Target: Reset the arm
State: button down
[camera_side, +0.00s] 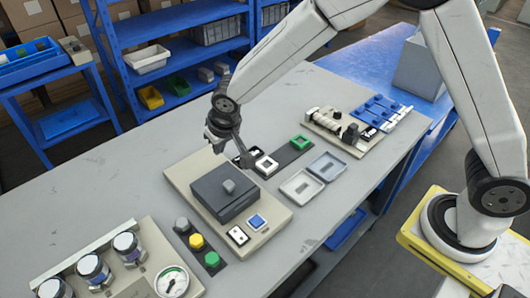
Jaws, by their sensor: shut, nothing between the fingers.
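My gripper (245,160) points downward above the workbench, at the back edge of a beige panel (272,215). It is shut and holds nothing. A dark grey box (225,192) with a small light knob on top sits on that panel, to the front left of the gripper. A green square frame (300,142) lies further right on a dark strip. Whether the fingertips touch anything below cannot be told.
Grey trays (300,188) lie right of the panel. A roller unit (338,126) and blue parts (378,107) stand at the back right. Yellow and green buttons (197,242), a gauge (171,282) and capped jars (93,268) are at the front left. The bench's left back (110,165) is clear.

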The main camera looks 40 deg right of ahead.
jog(key=shift+s+r, duration=0.1)
jog(key=shift+r, duration=0.05)
jog(key=s+d+r+g, duration=0.1)
jog(key=s+d+r, duration=0.1)
jog(key=s+d, duration=1.5)
jog(key=s, duration=0.2)
jog(key=shift+s, duration=0.3)
